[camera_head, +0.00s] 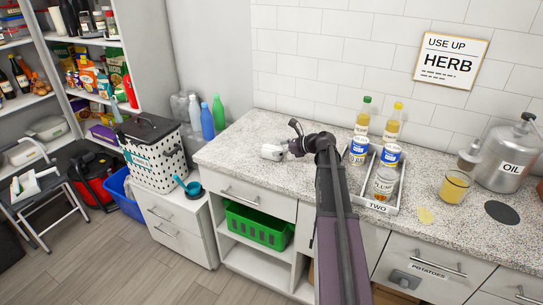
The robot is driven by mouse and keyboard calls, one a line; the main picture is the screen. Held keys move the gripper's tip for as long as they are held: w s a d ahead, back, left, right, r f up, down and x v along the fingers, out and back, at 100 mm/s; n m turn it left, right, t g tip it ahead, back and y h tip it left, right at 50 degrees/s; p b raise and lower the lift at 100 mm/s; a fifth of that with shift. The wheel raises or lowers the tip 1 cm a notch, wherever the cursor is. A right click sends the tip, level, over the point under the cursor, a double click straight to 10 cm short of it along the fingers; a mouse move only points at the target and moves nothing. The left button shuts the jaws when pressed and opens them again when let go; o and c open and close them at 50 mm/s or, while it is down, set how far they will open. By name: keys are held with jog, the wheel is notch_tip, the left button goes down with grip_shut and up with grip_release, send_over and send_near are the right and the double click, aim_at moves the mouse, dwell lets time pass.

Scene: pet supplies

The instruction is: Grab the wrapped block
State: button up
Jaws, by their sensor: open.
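A small white, wrapped-looking block (271,152) lies on the speckled countertop (237,150), left of my arm. It is small in the picture, and its wrapping details cannot be made out. My gripper (287,150) is open, low over the counter at the block's right side. The dark wrist and gripper parts overlap the block's right edge. Whether the fingers touch the block or reach around it cannot be told from this view.
Right of my arm, a white tray (377,207) marked TWO holds jars and bottles. Farther right are a glass of yellow liquid (455,187) and a metal OIL can (505,155). Blue (207,121) and green (219,112) bottles stand beyond the counter's left end. The counter left of the block is clear.

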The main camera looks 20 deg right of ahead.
aim_at(266, 152)
jog(key=shift+b+x, duration=0.35)
jog(key=shift+x, duration=1)
jog(key=c, duration=1.2)
